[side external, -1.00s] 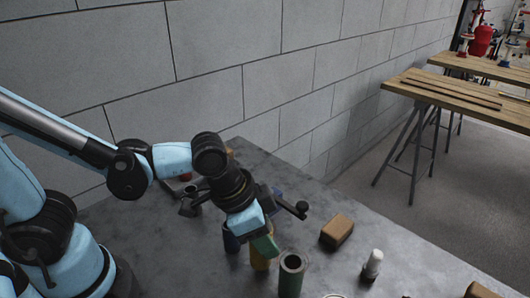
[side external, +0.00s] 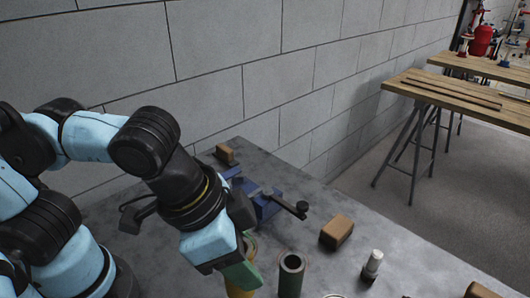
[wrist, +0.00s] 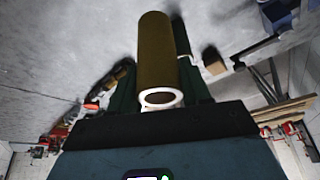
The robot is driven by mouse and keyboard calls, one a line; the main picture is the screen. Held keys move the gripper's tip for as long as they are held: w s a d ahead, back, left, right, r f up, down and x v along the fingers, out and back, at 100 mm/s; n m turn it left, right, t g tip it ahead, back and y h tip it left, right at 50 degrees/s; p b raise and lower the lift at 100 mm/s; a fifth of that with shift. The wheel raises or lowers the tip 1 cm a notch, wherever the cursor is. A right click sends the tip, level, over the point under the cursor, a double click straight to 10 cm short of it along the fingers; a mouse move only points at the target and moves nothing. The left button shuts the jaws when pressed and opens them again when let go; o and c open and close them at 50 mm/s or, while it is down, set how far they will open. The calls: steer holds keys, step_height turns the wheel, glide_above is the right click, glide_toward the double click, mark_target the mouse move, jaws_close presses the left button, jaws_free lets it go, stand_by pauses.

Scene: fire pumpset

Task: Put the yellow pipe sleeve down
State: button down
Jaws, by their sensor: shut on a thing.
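The yellow pipe sleeve (wrist: 157,50) is between the green fingers of my gripper (wrist: 158,92) in the wrist view, its open end facing the camera. In the side view my gripper (side external: 240,272) points down near the bottom edge, shut on the yellow sleeve (side external: 238,291). Only parts of the sleeve show beside the green finger. Its lower end is cut off by the picture edge, so I cannot tell whether it touches the table.
A green pipe sleeve (side external: 291,274) stands upright just right of my gripper. A blue vise (side external: 262,204) is behind it. Wooden blocks (side external: 336,232) and a white-topped cylinder (side external: 372,265) are on the grey table (side external: 315,205). A block wall (side external: 270,70) runs behind.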

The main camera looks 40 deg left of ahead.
steer(key=shift+s+d+r, duration=0.15)
steer(key=shift+s+r, duration=0.05)
steer(key=shift+s, duration=0.05)
steer(key=shift+r, duration=0.1)
steer(key=w+a+r+n+y, duration=0.1)
steer(key=w+a+n+y, duration=0.3)
steer(key=w+a+n, duration=0.95)
steer(key=shift+w+a+f+m+t, duration=0.1)
steer(key=shift+w+a+f+m, duration=0.3)
steer(key=shift+w+a+f, duration=1.2)
steer(key=shift+w+a+f+m+t, duration=0.1)
steer(key=shift+w+a+f+m, duration=0.25)
steer(key=shift+w+a+f, duration=1.2)
steer(key=shift+w+a+f+m+t, duration=0.1)
steer(key=shift+w+a+f+m, duration=0.5)
steer(key=shift+a+f, duration=1.8)
steer(key=shift+w+a+r, duration=0.15)
steer(key=shift+a, duration=0.15)
steer(key=c, duration=0.5)
jaws_free()
